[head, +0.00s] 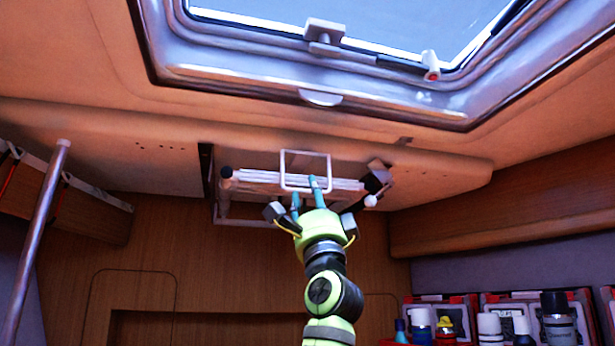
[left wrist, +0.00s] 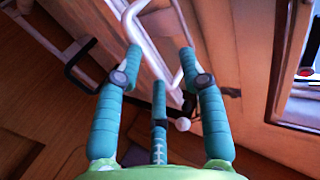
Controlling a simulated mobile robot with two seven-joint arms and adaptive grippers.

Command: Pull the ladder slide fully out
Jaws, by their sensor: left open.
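The ladder slide (head: 258,177) is a set of white bars held in a mount under the ceiling, below the hatch. A white rectangular loop handle (head: 305,152) stands out from its front. My left gripper (head: 305,192) reaches up from below to the handle's lower end, its teal fingers spread. In the left wrist view, my left gripper (left wrist: 160,66) is open, with the white handle (left wrist: 147,42) running between and just beyond the fingertips. I cannot tell whether any finger touches it. My right gripper is not in view.
The hatch frame (head: 330,98) is above the slide. A metal pole (head: 38,235) stands at the left. Bottles (head: 557,318) and red-edged cases (head: 515,303) line the lower right. A wooden panel (head: 170,260) is behind my arm.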

